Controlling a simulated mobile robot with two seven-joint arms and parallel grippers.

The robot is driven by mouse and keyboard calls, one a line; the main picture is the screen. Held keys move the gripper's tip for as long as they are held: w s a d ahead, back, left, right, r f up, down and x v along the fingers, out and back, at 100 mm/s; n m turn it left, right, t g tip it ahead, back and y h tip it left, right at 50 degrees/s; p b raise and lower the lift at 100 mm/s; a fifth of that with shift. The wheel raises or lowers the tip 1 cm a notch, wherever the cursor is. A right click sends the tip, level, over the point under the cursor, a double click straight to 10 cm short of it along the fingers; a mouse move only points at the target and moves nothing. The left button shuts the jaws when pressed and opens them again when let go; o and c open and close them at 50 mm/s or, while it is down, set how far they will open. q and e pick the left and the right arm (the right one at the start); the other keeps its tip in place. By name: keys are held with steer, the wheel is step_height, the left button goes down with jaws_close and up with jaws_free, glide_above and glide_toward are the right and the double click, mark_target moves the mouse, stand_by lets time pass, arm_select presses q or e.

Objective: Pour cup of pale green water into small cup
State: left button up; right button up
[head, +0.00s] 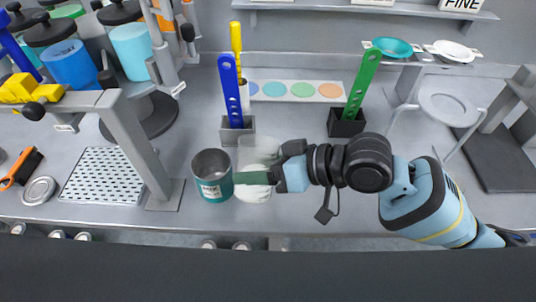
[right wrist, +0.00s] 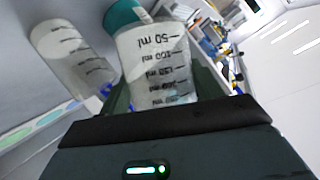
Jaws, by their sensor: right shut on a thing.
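My right gripper (head: 262,172) comes in from the right and is shut on a clear graduated cup (right wrist: 152,68), whose ml marks read upside down in the right wrist view. The cup's pale body (head: 254,192) shows partly around the dark finger in the head view. A second clear graduated cup (right wrist: 72,58) stands farther back, beside the held one; it shows faintly in the head view (head: 250,150). I cannot make out pale green water in either cup. A teal cup (head: 212,178) with a grey inside stands just left of the held cup. My left gripper is not in view.
A metal post (head: 138,150) and white grid tray (head: 103,176) lie left of the teal cup. Holders with a blue paddle (head: 231,90) and a green paddle (head: 363,85) stand behind. Coloured drums (head: 70,64) fill the back left. The bench's front edge is close.

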steer(key=f+n, duration=0.1)
steer(key=f, duration=0.1)
steer(key=s+f+n+t, duration=0.1)
steer(key=f, duration=0.2)
steer(key=s+f+n+t, duration=0.1)
steer(key=f, duration=0.1)
steer(key=shift+s+a+f, duration=0.2)
steer(key=shift+a+f, duration=0.05)
steer(key=shift+a, duration=0.05)
steer(key=shift+s+a+f+n+t, duration=0.1)
steer(key=shift+s+f+n+t, duration=0.15)
steer(key=shift+n+t, duration=0.2)
